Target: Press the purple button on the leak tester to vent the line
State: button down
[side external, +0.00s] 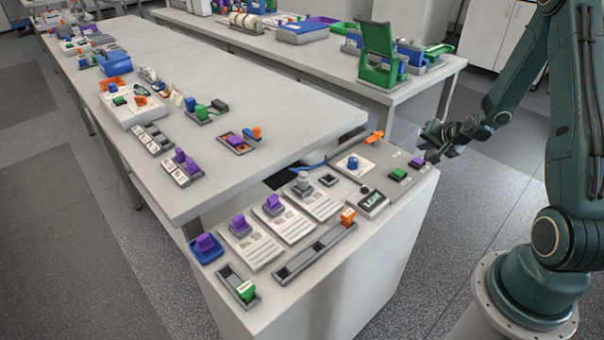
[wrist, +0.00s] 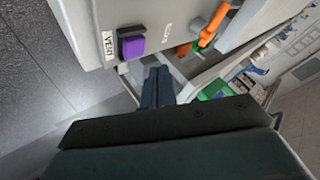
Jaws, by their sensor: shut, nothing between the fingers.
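The purple button (side external: 417,162) sits on the grey leak tester (side external: 345,185) at the right end of the near bench. In the wrist view the purple button (wrist: 133,47) stands in a dark surround beside a white label reading VENT (wrist: 108,45). My gripper (side external: 431,156) is just to the right of the button in the side view. In the wrist view my gripper (wrist: 158,70) is shut and empty, with its fingertips a little below and right of the button. The fingers appear apart from the button, but the exact gap is hard to tell.
A green button (side external: 398,174), a blue knob (side external: 352,162), an orange lever (side external: 375,137) and a display (side external: 373,203) share the tester. The lever also shows in the wrist view (wrist: 217,25). Open floor lies right of the bench.

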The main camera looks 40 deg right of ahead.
aim_at(420, 162)
jog(key=shift+f, duration=1)
jog(key=shift+f, duration=0.95)
dwell(2.5)
jog(key=shift+r, duration=0.95)
jog(key=shift+r, duration=0.1)
jog(key=shift+r, duration=2.4)
